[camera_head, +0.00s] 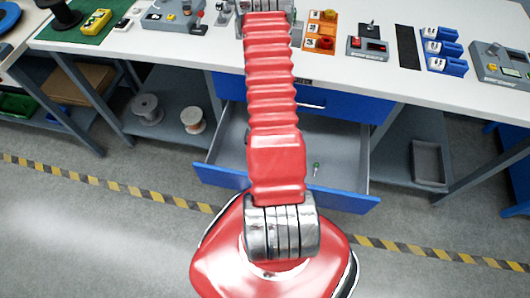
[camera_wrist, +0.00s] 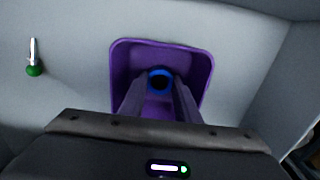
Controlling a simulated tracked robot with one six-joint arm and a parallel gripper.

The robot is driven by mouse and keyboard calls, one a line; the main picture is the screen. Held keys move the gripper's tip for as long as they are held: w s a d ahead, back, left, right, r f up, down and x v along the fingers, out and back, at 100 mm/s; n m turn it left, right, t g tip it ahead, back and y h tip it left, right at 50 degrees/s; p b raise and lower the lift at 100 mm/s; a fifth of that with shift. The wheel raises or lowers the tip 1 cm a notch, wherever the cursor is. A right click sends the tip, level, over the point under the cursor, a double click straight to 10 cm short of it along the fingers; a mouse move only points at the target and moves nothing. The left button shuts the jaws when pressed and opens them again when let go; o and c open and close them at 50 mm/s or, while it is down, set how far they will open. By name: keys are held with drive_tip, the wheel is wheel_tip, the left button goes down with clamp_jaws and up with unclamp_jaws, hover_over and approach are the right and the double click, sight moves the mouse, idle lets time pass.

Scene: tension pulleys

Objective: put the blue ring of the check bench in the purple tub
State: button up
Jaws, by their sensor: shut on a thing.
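In the wrist view the blue ring (camera_wrist: 160,70) is between the tips of my gripper (camera_wrist: 160,84), which is shut on it. The purple tub (camera_wrist: 128,62) lies below and around the fingertips in this view, with its open top facing the camera. The ring shows against the tub's inside; how far above the tub floor it is, I cannot tell. In the head view my red arm hides the tub, the ring and my gripper.
The tub stands in an open blue drawer (camera_head: 345,190) under the white bench (camera_head: 340,78). A small green-tipped tool (camera_wrist: 34,70) lies in the drawer left of the tub. Spools (camera_head: 193,121) stand on the lower shelf to the left. The bench top carries several devices.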

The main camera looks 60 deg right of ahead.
drive_tip(key=o, duration=1)
drive_tip(key=shift+f, duration=0.1)
drive_tip(key=shift+o, duration=0.2)
wheel_tip(320, 180, up, 12)
idle(0.3)
idle(0.7)
